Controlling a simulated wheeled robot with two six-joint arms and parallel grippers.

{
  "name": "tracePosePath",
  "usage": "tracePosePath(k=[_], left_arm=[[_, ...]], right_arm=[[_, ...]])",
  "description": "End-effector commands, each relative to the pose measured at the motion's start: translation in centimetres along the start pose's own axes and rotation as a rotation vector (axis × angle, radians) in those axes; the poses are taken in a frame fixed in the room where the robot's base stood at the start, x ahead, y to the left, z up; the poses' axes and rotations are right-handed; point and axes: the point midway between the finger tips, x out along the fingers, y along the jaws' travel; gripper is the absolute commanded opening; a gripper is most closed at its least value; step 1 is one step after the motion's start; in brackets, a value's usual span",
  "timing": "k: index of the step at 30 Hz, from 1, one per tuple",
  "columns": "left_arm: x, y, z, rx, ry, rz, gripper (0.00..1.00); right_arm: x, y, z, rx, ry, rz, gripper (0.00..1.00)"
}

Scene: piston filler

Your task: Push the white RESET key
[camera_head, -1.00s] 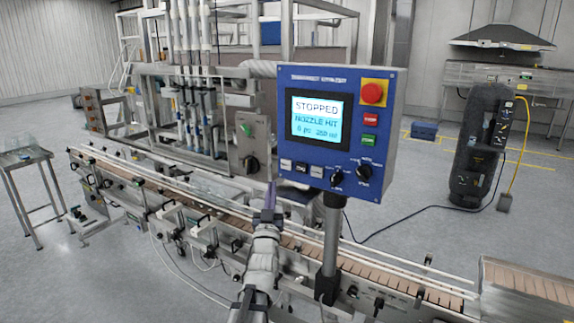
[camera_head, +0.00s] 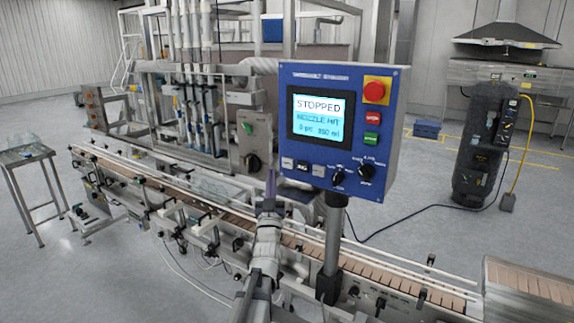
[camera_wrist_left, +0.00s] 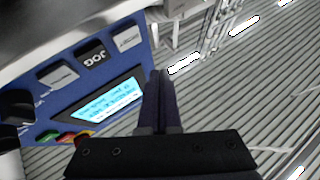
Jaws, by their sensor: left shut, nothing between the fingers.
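The blue control panel (camera_head: 345,120) has a row of keys along its lower left: a white key (camera_head: 287,163), a black JOG key (camera_head: 303,166) and another white key (camera_head: 319,170). The key lettering is too small to tell surely which white one is RESET. In the left wrist view the white keys (camera_wrist_left: 127,38) (camera_wrist_left: 57,75) flank the JOG key (camera_wrist_left: 92,55). My left gripper (camera_head: 271,175) is shut and empty, pointing up just left of and slightly below the leftmost key. Its fingers (camera_wrist_left: 160,85) show beside the panel edge, apart from the keys. My right gripper is out of view.
The screen (camera_head: 320,119) reads STOPPED, NOZZLE HIT. A red stop button (camera_head: 374,91), red and green keys and two black knobs (camera_head: 367,171) share the panel. The panel stands on a grey post (camera_head: 332,240). The conveyor (camera_head: 300,245) runs behind and below my left arm.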

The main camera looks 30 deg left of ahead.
Motion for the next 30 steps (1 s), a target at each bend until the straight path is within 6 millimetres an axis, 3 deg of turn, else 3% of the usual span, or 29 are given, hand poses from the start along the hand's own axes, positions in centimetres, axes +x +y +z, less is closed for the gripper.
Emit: tracePosePath(k=[3, 12, 30], left_arm=[[1.4, 0.9, 1.0, -0.001, 0.000, 0.001, 0.00], [3.2, 2.2, 2.3, 0.000, 0.000, 0.000, 0.00], [3.5, 2.5, 2.5, 0.001, 0.000, 0.000, 0.00]], right_arm=[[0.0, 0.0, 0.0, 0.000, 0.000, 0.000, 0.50], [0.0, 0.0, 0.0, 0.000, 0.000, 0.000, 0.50], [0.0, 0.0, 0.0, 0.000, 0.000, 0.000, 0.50]])
